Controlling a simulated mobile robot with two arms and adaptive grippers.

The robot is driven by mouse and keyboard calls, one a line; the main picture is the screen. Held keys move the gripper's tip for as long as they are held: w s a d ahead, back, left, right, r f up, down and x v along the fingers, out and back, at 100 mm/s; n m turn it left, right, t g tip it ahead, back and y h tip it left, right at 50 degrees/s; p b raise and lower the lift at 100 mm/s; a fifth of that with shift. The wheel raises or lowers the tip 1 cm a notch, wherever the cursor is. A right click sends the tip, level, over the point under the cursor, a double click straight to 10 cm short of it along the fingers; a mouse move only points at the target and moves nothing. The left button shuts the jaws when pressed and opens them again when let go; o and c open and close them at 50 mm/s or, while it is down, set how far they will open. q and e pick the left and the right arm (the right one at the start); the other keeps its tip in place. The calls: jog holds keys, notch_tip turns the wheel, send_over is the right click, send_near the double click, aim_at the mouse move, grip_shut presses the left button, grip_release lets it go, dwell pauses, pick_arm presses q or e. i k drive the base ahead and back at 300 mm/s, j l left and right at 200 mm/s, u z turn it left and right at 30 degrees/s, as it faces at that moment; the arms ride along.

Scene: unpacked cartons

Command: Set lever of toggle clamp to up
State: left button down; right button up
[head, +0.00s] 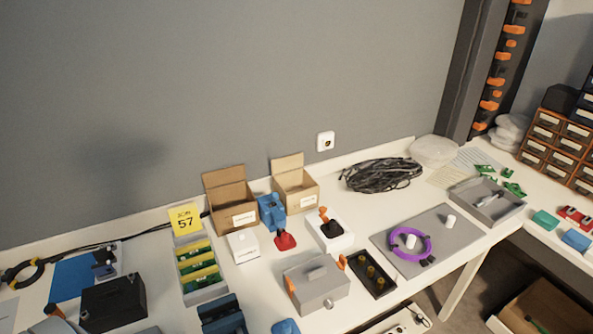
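A small black device with an orange lever (324,214), which looks like the toggle clamp, sits on a white block (341,240) near the middle of the table. The orange lever stands roughly upright with a slight tilt; its exact setting is too small to tell. Neither of my grippers is in the head view, and nothing is seen touching the device.
Two open cartons (231,198) (296,191) stand behind the device. A blue and red tool (271,213) is to its left. A grey case with orange latches (316,284) and a black tray (371,273) are in front. A grey mat (445,225) lies right.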

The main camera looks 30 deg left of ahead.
aim_at(275, 195)
jog(key=u, duration=1.1)
jog(key=k, duration=0.1)
jog(key=l+z, duration=0.05)
